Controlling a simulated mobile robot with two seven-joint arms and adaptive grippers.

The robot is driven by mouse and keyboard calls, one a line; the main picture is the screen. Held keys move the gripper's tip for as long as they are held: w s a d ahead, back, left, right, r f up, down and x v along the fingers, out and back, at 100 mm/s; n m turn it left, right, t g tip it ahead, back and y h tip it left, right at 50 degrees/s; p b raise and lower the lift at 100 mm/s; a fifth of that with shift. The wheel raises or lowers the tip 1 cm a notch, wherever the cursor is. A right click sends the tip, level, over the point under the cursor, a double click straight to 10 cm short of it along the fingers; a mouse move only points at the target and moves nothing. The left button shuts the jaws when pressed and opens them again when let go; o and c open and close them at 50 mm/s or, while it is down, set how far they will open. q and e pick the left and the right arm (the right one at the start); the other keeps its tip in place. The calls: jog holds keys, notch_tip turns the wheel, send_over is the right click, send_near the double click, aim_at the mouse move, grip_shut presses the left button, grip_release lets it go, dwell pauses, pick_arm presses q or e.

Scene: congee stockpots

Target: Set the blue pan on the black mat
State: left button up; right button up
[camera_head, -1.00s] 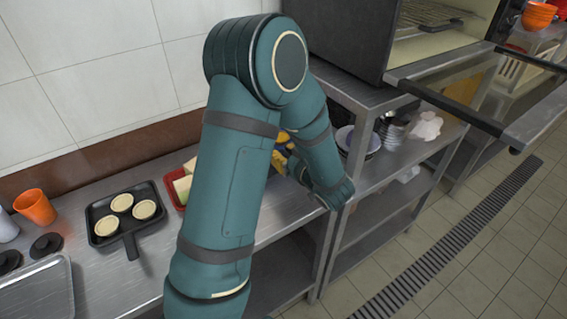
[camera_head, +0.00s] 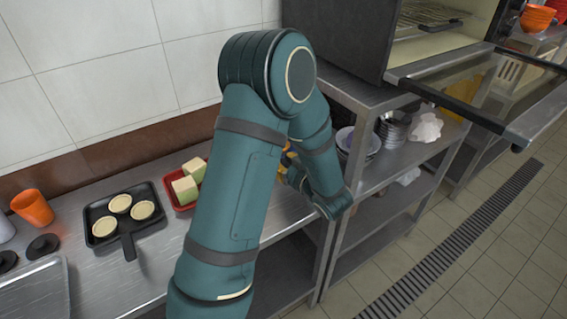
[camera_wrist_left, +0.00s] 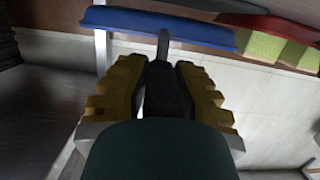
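The blue pan (camera_wrist_left: 150,27) shows edge-on at the top of the left wrist view, with its dark handle (camera_wrist_left: 166,92) running down from it. My left gripper (camera_wrist_left: 163,68) has its yellow fingers on both sides of that handle and looks shut on it. In the head view my left arm hides the pan and most of the left gripper (camera_head: 286,160); only a little yellow shows. I cannot make out the black mat in either view. My right gripper is not in view.
A red tray (camera_head: 171,199) with pale blocks lies left of my arm; it also shows in the wrist view (camera_wrist_left: 262,22). A black pan with three tarts (camera_head: 96,236) and an orange cup (camera_head: 33,207) are further left. A shelf (camera_head: 372,182) and open oven door (camera_head: 500,100) stand right.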

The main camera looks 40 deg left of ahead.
pick_arm(q)
jog(key=shift+o, duration=1.1)
jog(key=shift+s+f, duration=0.2)
jog(key=shift+f, duration=0.35)
jog(key=shift+r, duration=0.15)
jog(key=r+p+v, duration=0.1)
jog(key=p+v, duration=0.1)
jog(key=v, duration=1)
jog(key=shift+w+p, duration=0.3)
jog(key=shift+p, duration=0.1)
jog(key=shift+r, duration=0.1)
